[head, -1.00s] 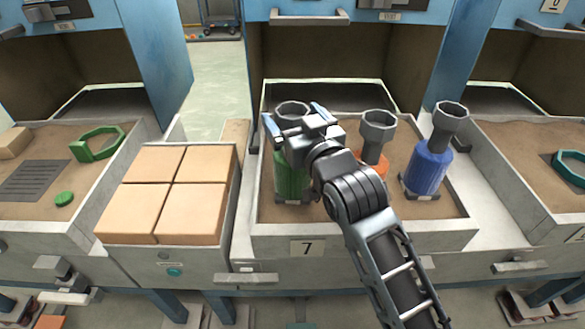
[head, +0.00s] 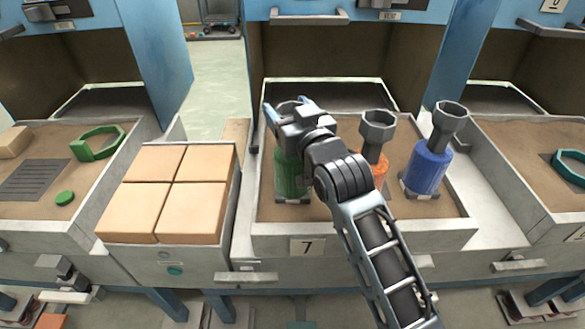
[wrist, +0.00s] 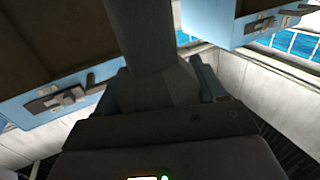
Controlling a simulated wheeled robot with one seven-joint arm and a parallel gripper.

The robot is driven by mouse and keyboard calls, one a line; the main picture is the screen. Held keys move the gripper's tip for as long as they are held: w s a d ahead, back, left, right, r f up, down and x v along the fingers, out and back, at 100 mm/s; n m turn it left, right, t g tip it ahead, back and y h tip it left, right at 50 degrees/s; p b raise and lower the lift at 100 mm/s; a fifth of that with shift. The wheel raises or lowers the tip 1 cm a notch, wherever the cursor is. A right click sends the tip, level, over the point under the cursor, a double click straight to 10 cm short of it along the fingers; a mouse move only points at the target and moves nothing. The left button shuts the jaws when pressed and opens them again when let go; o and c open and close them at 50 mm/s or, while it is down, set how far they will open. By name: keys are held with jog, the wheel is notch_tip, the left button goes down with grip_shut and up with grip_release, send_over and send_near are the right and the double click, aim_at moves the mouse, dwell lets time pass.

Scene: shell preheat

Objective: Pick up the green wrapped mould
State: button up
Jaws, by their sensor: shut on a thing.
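The green wrapped mould (head: 290,176) stands upright at the left of the sand tray marked 7 (head: 350,240), in the head view. Its base still rests on its dark plate. My gripper (head: 284,108) is over its top and shut on its grey neck and cup. The gripper hides most of that cup in the head view. The wrist view shows the dark grey neck (wrist: 150,50) between my gripper's blue fingers (wrist: 165,88). An orange mould (head: 378,140), partly behind my arm, and a blue mould (head: 428,165) stand to the right.
A box of tan blocks (head: 165,195) stands left of the tray. A left sand tray holds a green ring (head: 97,146) and a green disc (head: 65,199). A teal ring (head: 570,168) lies in the right tray. Blue-framed chambers stand behind.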

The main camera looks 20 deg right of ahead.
jog(key=shift+f, duration=0.25)
grip_shut()
jog(key=shift+r, duration=0.15)
